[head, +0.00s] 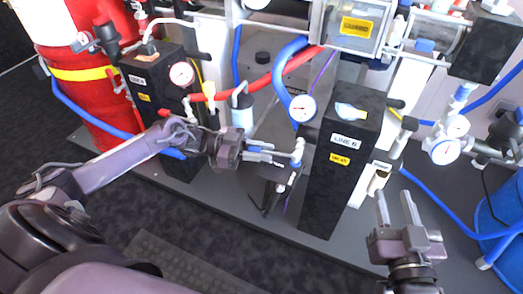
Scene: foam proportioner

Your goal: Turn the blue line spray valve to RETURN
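The blue line's black cabinet (343,185) stands right of centre in the head view, with a white "LINE B" label and a yellow tag. A small pale valve with an upright stem (298,150) sits at its left side, presumably the spray valve; its position marking is too small to read. My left gripper (280,155) reaches in from the left, its fingers level and a little apart, tips at or just short of the valve. Contact cannot be told. My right gripper (396,207) is open and empty, pointing up, right of the cabinet.
Another black cabinet (160,100) with a gauge and a red cylinder (95,125) stand at the left. Blue and red hoses cross behind my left gripper. A gauge (444,151) and a blue drum (500,225) are at the right. The floor in front is clear.

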